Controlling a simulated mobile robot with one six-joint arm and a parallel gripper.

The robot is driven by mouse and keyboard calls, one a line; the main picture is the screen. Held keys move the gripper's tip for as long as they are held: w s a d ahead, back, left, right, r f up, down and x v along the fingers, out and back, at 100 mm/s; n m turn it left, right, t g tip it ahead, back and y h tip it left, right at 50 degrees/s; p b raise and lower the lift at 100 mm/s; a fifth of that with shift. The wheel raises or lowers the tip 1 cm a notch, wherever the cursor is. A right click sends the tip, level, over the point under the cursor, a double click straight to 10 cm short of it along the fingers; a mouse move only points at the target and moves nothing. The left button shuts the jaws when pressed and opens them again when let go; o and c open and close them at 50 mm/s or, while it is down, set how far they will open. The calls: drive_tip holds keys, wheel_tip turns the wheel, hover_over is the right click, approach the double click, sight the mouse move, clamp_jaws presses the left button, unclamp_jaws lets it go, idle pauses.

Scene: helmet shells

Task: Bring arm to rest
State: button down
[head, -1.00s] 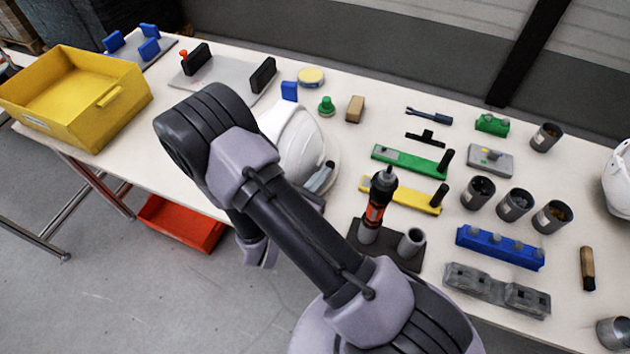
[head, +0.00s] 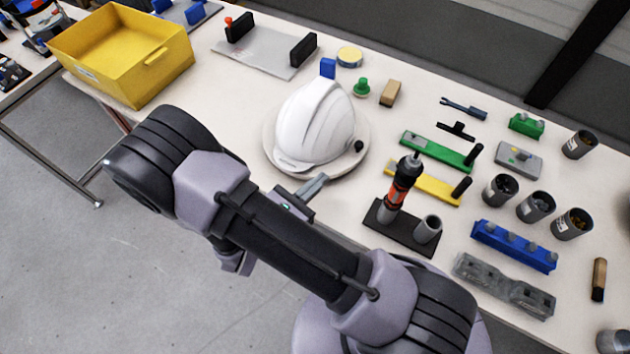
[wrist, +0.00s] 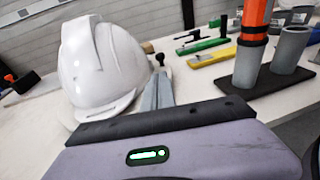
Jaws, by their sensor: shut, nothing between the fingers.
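My gripper (head: 311,186) is near the table's front edge, in front of the white helmet shell (head: 315,122). Its fingers are together with nothing between them. The helmet shell sits on a round pale base (head: 270,140) on the table. In the wrist view the helmet (wrist: 97,62) stands just beyond my gripper's fingers (wrist: 158,93), on their left. I cannot tell from these views whether the fingertips touch the round base. My arm's upper links cross the lower middle of the head view and hide part of the floor.
A stand (head: 408,236) holds an orange-and-black screwdriver (head: 402,185) right of my gripper. Green (head: 440,150) and yellow (head: 425,184) fixtures, several dark cups and a blue block (head: 513,246) fill the table's right side. A yellow bin (head: 115,65) stands at the left. Open floor lies in front.

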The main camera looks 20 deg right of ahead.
drive_tip(key=shift+s+a+r, duration=0.1)
drive_tip(key=shift+s+a, duration=0.3)
drive_tip(key=shift+a, duration=0.15)
drive_tip(key=s+d+r+m+g+y, duration=0.3)
drive_tip(key=s+r+m+g+y, duration=0.25)
drive_tip(key=m, duration=0.45)
drive_tip(key=s+d+r+m+g+y, duration=0.25)
drive_tip(key=s+r+m+g, duration=0.3)
drive_tip(key=r+m, duration=0.3)
drive_tip(key=a+r+m+t+y, duration=0.6)
drive_tip(key=r+m+t+y, duration=0.1)
drive_tip(key=r+m, duration=0.3)
drive_tip(key=shift+s+a+r+m+t+y+b, duration=0.15)
drive_tip(key=shift+s+r+m+t+y+b, duration=0.25)
drive_tip(key=shift+r, duration=0.4)
